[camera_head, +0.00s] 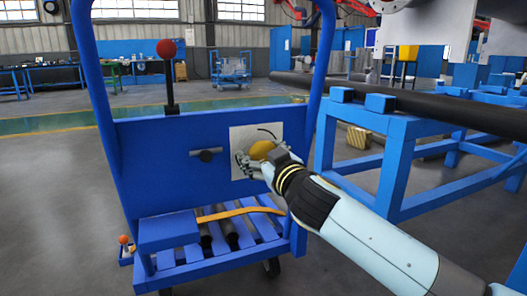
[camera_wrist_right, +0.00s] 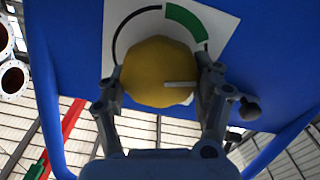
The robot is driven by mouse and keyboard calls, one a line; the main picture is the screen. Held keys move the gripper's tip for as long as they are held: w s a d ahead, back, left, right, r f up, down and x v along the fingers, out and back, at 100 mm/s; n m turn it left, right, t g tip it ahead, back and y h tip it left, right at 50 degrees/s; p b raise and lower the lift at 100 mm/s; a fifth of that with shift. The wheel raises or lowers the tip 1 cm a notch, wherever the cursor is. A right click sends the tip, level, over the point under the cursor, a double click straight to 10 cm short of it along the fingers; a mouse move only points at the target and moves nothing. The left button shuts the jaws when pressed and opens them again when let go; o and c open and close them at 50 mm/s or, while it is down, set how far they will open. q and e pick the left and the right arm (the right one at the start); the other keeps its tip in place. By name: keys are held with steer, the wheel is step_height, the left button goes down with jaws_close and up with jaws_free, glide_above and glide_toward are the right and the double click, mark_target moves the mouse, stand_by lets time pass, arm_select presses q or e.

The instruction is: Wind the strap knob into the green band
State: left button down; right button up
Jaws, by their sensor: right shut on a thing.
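The yellow strap knob (camera_head: 262,150) sits on a white dial plate (camera_head: 241,136) on the blue cart's upright panel. In the right wrist view the knob (camera_wrist_right: 150,62) fills the space between the fingers of my right gripper (camera_wrist_right: 158,84), which is shut on it. A pale pointer line (camera_wrist_right: 181,84) on the knob points right, below the green band (camera_wrist_right: 187,20). The green band lies at the upper right of the dial, joining a thin black arc. In the head view my right gripper (camera_head: 258,161) covers part of the plate, and I cannot make out the green band there.
An orange strap (camera_head: 235,212) lies across dark pipes (camera_head: 226,227) on the cart bed. A red-topped lever (camera_head: 168,55) and a grey T-handle (camera_head: 206,155) are left of the plate. A blue stand (camera_head: 397,150) with a long dark pipe is at right.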

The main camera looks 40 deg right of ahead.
steer(key=n+p, duration=0.1)
steer(key=n, duration=0.3)
steer(key=shift+a+n, duration=0.1)
steer(key=shift+n, duration=0.2)
steer(key=n+p, duration=0.1)
steer(key=n, duration=0.2)
arm_select(q)
steer(key=shift+s+a+r+g+p, duration=0.2)
steer(key=shift+s+r+g, duration=0.25)
steer(key=shift+s+g, duration=0.15)
steer(key=shift+s+a+r+g+p, duration=0.1)
steer(key=shift+s+r+g+p, duration=0.1)
steer(key=shift+s+r+g, duration=0.3)
arm_select(e)
steer(key=shift+a+f+n, duration=0.1)
steer(key=shift+f+n, duration=0.1)
steer(key=shift+n, duration=1)
arm_select(q)
steer(key=shift+s+f, duration=0.25)
steer(key=shift+f, duration=0.15)
steer(key=shift+w+r, duration=0.1)
steer(key=shift+r, duration=0.1)
arm_select(e)
steer(key=o, duration=1.2)
arm_select(q)
steer(key=shift+f, duration=0.1)
arm_select(e)
steer(key=v, duration=1.2)
